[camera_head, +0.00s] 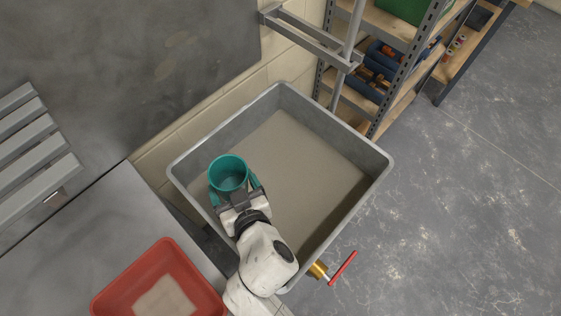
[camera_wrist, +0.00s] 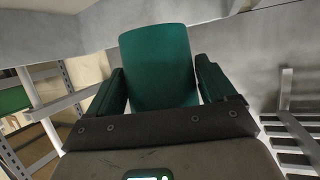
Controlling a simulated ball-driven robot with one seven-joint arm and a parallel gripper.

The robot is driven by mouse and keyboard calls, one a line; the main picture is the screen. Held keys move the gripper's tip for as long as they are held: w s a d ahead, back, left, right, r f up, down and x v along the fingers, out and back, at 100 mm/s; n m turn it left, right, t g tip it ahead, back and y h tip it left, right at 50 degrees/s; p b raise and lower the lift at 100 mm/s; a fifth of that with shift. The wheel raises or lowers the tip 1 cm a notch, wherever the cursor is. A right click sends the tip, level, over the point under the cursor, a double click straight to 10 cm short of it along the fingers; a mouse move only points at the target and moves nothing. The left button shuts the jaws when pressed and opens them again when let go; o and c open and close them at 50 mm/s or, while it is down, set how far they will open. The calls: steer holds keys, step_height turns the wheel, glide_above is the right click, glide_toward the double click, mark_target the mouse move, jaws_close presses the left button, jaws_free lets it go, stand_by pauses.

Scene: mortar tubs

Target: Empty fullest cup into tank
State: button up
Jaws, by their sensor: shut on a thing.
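A teal cup (camera_head: 228,173) is held by my gripper (camera_head: 232,186) above the left side of a large grey tank (camera_head: 330,121). From above, the cup's open mouth faces up toward the head camera and its inside looks empty, though I cannot be sure. The wrist view shows the cup's teal side (camera_wrist: 158,66) between the two dark fingers of my gripper (camera_wrist: 160,88). The tank has a flat, pale grey-brown surface inside. No other cup is in view.
A red tub (camera_head: 160,250) with pale material inside stands on the grey worktop (camera_head: 90,225) at lower left. A brass valve with a red handle (camera_head: 342,268) sticks out at the tank's lower right. Shelving (camera_head: 385,60) stands behind. Open floor lies to the right.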

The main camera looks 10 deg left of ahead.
mark_target(247, 190)
steer(key=shift+d+r, duration=0.1)
